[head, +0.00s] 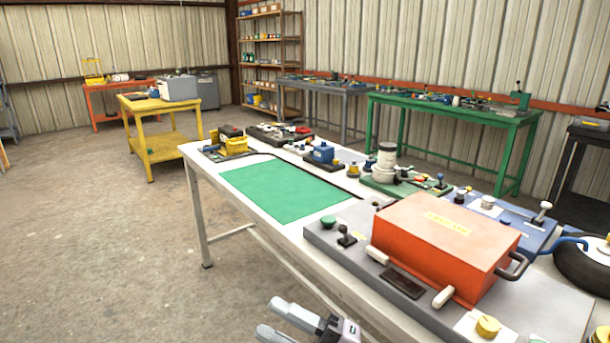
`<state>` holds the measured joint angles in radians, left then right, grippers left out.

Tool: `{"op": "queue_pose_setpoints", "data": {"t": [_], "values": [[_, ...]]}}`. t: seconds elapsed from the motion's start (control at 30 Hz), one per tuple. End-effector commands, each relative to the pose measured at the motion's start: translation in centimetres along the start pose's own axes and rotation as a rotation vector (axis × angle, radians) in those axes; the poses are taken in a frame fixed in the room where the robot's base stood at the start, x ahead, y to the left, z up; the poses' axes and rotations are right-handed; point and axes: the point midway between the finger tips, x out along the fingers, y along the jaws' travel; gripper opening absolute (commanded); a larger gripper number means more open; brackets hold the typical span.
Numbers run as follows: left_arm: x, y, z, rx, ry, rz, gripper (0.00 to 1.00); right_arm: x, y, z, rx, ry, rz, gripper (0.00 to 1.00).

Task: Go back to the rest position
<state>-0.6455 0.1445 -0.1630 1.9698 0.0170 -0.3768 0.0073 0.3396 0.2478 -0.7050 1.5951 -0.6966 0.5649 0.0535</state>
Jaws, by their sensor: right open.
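My right gripper (278,318) shows at the bottom edge of the head view, in front of the white workbench's near edge and over the floor side. Its two grey fingers point left and are apart, with nothing between them. It touches nothing that I can see. My left gripper is not in view.
The white workbench (212,185) carries a green mat (285,190), an orange box (445,245) on a grey panel, and several small devices. A yellow table (150,103), a green table (455,112) and shelves (268,50) stand behind. The concrete floor (90,230) at left is clear.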

Motion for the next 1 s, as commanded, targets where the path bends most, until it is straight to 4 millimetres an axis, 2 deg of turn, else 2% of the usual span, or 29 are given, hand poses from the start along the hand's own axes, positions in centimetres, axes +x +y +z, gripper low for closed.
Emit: {"op": "queue_pose_setpoints", "data": {"t": [0.2,0.27,0.43,0.6,0.7,0.83,1.0], "values": [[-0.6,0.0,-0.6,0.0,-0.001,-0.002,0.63,-6.6,-0.9,3.7,0.322,-0.389,0.202,0.41],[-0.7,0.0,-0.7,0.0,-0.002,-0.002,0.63,-9.0,-1.7,4.5,0.409,-0.499,0.244,0.41],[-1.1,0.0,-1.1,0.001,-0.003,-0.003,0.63,-17.0,-5.3,5.7,0.654,-0.818,0.332,0.41],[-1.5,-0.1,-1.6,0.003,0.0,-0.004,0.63,-25.4,-9.7,4.1,0.887,-1.121,0.381,0.41],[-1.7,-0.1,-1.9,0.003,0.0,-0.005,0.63,-29.4,-11.9,2.4,0.996,-1.26,0.393,0.41],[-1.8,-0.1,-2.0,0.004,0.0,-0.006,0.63,-32.6,-13.7,0.5,1.087,-1.375,0.399,0.41],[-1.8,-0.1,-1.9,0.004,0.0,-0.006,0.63,-34.0,-14.4,-0.4,1.128,-1.426,0.399,0.41]]}}
